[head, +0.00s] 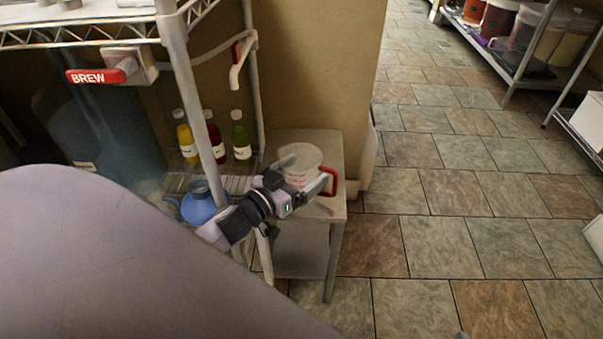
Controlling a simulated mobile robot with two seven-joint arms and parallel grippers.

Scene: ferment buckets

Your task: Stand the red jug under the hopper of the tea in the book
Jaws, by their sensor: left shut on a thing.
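The red jug (301,161) is clear with red markings and a red handle (330,182). It is upright at the small grey side table (277,248); I cannot tell whether its base touches the top. My left gripper (302,190) is shut on the red jug from the near side and hides its lower part. I can make out no hopper and no book in this view.
A wire rack with white posts (187,85) stands left of the table. It holds a blue kettle (197,207) and yellow, red and green bottles (241,138). A red BREW handle (96,76) is at upper left. Tiled floor (460,200) is clear at right, before shelves with buckets.

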